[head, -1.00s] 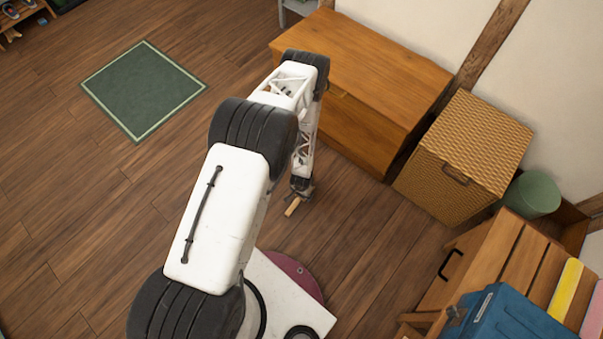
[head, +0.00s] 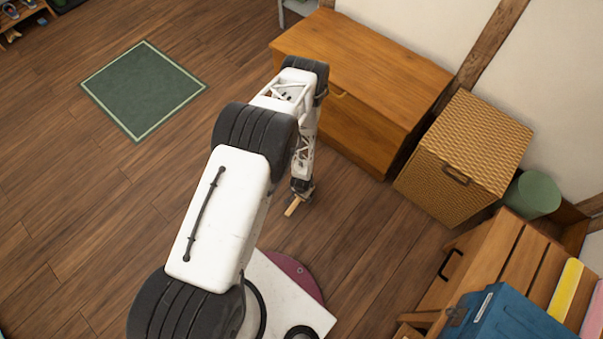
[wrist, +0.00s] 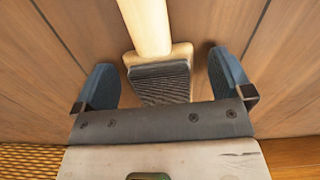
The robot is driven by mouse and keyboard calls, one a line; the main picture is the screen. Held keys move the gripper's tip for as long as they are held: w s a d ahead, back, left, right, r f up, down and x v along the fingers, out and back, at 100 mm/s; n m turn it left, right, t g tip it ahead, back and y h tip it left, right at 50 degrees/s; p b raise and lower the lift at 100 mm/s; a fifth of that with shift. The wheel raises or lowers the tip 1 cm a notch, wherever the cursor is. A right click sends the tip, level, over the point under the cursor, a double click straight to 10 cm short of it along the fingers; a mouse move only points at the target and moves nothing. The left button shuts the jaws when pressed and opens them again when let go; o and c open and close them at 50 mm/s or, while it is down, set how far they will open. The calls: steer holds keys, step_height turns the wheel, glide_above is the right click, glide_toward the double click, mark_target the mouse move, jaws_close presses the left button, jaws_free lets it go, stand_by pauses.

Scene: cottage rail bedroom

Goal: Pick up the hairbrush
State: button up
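The hairbrush (wrist: 159,80) has a pale wooden handle and a head with dark bristles that face the wrist camera. In the head view the hairbrush (head: 293,206) appears to lie on the wooden floor, partly hidden by my gripper (head: 301,189). In the wrist view my gripper (wrist: 164,85) is open, with one blue finger on each side of the brush head. A gap shows between the brush and each finger. The handle runs away toward the top of the wrist view.
A wooden chest (head: 365,65) stands behind my gripper, with a wicker hamper (head: 465,160) and a green bin (head: 535,193) to its right. A slatted bench (head: 520,262) with a blue box (head: 510,318) is at the lower right. Open floor lies left, around a green mat (head: 144,90).

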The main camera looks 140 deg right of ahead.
steer(key=c, duration=1.1)
steer(key=shift+r, duration=0.15)
steer(key=shift+r, duration=1)
steer(key=shift+w+a+r, duration=0.2)
steer(key=shift+w+r, duration=0.3)
steer(key=shift+r, duration=0.15)
steer(key=w+a, duration=0.2)
steer(key=w, duration=0.2)
steer(key=w+a+r, duration=0.1)
steer(key=w+a, duration=0.1)
steer(key=w, duration=0.3)
steer(key=w+a, duration=0.2)
steer(key=w, duration=0.2)
steer(key=shift+w+r, duration=0.2)
steer(key=shift+w, duration=0.1)
steer(key=shift+d, duration=0.1)
